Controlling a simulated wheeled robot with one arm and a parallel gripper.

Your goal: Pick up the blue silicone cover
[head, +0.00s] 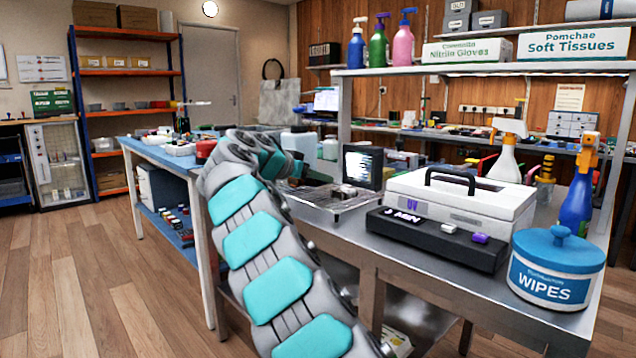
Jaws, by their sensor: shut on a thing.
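My arm reaches up from the bottom of the head view, with its wrist over the left end of the metal bench. My gripper (312,182) is small and dark at the end of the wrist, above a wire rack (335,207). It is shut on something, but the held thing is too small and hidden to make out. I cannot pick out the blue silicone cover for certain.
A white UV case (465,200) with a black handle stands right of the rack, behind a black box (435,240). A blue-lidded wipes tub (552,275) stands at the front right. A blue table (165,155) is at left.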

